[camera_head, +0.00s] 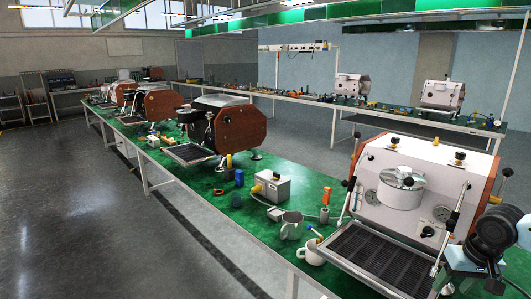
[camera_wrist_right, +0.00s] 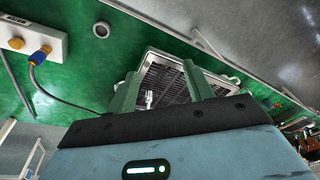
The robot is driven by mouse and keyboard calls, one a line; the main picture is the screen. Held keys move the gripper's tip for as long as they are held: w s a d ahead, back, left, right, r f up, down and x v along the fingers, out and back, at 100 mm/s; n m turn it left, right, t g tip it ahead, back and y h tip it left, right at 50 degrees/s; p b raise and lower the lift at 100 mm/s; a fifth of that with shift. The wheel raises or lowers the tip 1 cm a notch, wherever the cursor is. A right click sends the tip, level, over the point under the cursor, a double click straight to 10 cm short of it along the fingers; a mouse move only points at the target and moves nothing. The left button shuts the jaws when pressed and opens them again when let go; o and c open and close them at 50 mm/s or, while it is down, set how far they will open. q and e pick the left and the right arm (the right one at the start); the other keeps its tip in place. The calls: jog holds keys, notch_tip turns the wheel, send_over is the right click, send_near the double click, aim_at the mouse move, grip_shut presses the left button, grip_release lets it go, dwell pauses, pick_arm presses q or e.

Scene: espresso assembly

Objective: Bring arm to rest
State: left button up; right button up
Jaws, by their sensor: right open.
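My right gripper (camera_head: 468,266) is at the lower right edge of the head view, in front of the right side of the white espresso machine (camera_head: 420,180) with wooden side panels. In the right wrist view my right gripper (camera_wrist_right: 160,72) has its two green fingers spread apart with nothing held between them. Behind the fingers lies a dark slatted drip tray (camera_wrist_right: 170,82), apart from them as far as I can tell. The same machine's drip tray (camera_head: 375,258) shows in the head view. My left gripper is not in view.
Another espresso machine (camera_head: 236,125) stands farther along. Open floor (camera_head: 100,220) lies at left.

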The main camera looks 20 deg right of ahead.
jog(key=s+a+f+n+t, duration=0.1)
jog(key=s+a+f, duration=0.2)
jog(key=s+f, duration=0.35)
jog(key=s+a+f+n, duration=0.1)
jog(key=s+a+f, duration=0.2)
jog(key=f, duration=0.7)
jog(key=s+a+f+n+t, duration=0.1)
jog(key=s+a+f, duration=0.2)
jog(key=s+f, duration=0.35)
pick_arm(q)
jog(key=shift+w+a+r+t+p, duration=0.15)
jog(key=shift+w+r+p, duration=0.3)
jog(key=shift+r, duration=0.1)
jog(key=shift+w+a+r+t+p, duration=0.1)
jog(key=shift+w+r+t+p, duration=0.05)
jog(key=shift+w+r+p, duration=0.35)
pick_arm(e)
jog(key=s+a+f+n+t+y, duration=0.1)
jog(key=s+a+f+t, duration=0.1)
jog(key=a, duration=1)
jog(key=s+a+f+n+t, duration=0.2)
jog(key=s+a, duration=0.2)
jog(key=a, duration=0.9)
jog(key=shift+a+t+y, duration=0.25)
jog(key=shift+t+y, duration=0.05)
jog(key=shift+y, duration=0.1)
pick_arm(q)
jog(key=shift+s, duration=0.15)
